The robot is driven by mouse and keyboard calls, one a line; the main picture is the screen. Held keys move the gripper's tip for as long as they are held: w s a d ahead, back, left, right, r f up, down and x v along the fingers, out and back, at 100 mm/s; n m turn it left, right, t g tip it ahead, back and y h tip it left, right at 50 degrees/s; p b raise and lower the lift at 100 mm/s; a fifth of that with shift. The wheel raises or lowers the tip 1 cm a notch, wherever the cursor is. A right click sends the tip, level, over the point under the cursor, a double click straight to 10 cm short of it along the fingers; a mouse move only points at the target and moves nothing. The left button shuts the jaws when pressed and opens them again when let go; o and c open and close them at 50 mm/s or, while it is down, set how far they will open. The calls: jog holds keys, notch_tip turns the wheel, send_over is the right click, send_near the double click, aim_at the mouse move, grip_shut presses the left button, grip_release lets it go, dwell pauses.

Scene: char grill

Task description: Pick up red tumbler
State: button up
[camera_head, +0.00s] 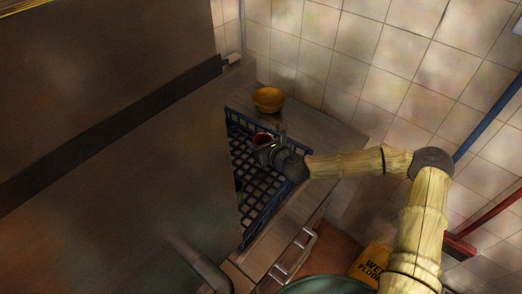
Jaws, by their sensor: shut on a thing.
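The red tumbler (261,138) shows as a small dark red round shape at the far end of my arm, over the blue rack. My gripper (266,149) is at the tumbler and shut on it. The fingers are small and dark here, and my gripper hides part of the tumbler. I cannot tell whether the tumbler touches the rack or is held above it.
The blue grid rack (277,205) lies on a metal counter (325,133). A yellow bowl (268,99) stands behind it. A large brown metal housing (120,150) blocks the left side. A yellow wet floor sign (371,262) is at the lower right.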

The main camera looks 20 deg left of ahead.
notch_tip(320, 180, up, 6)
jog(key=shift+b, duration=0.35)
dwell(0.4)
